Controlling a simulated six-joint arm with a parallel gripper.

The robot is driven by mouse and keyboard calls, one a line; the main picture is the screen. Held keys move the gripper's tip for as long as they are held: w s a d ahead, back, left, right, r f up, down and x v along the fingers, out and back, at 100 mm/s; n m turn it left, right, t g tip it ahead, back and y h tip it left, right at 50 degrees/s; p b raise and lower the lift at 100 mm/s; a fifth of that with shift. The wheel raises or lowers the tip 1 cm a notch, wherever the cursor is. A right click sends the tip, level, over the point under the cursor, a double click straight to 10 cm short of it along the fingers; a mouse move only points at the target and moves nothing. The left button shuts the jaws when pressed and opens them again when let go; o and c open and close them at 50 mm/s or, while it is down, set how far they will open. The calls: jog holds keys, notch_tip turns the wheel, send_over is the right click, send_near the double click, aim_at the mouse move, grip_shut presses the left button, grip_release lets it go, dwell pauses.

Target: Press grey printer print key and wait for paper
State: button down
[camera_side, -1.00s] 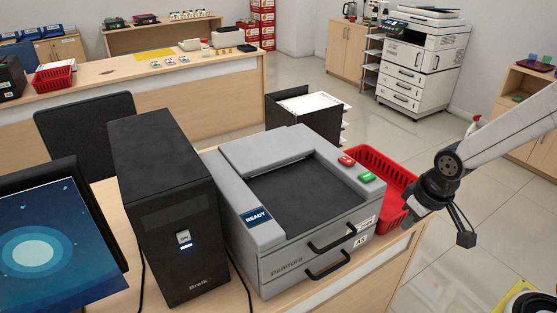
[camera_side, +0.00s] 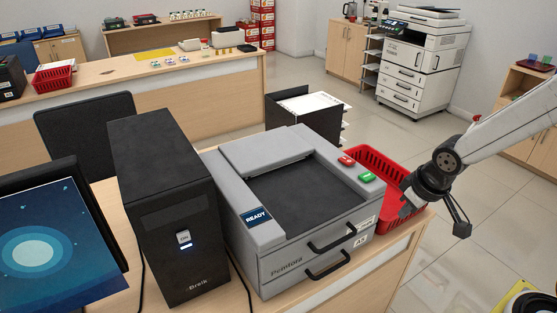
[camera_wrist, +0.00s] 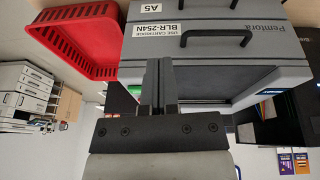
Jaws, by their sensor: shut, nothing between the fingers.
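The grey printer (camera_side: 285,237) stands on the counter, with a dark top and a lit READY display (camera_side: 256,217). A green key (camera_side: 366,177) and a red key (camera_side: 345,160) sit on its right top edge. My gripper (camera_side: 405,206) is right of the printer, over the red basket, apart from both keys. In the wrist view my gripper (camera_wrist: 160,62) is shut and empty in front of the printer's side (camera_wrist: 206,55), and a small green patch, likely the green key (camera_wrist: 135,88), shows beside the fingers. No printed paper is visible on the printer.
A red basket (camera_side: 372,162) stands right behind the printer, close to my gripper. A black computer tower (camera_side: 165,210) stands left of the printer, beside a monitor (camera_side: 45,245). Drawer handles (camera_side: 332,240) jut from the printer's front. Open floor lies to the right.

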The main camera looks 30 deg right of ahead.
aim_at(371, 177)
jog(key=w+d+r+n+t+y, duration=0.1)
jog(key=w+d+r+n+t, duration=0.1)
jog(key=w, duration=0.6)
jog(key=w+d+r+n+t+y, duration=0.1)
jog(key=w+d+r+n+t, duration=0.2)
jog(key=w+n, duration=0.5)
jog(key=shift+d+r+n, duration=0.3)
jog(key=shift+d+r, duration=0.45)
jog(key=shift+r, duration=0.65)
jog(key=shift+y, duration=0.3)
jog(key=shift+f, duration=0.15)
jog(key=shift+f, duration=4.25)
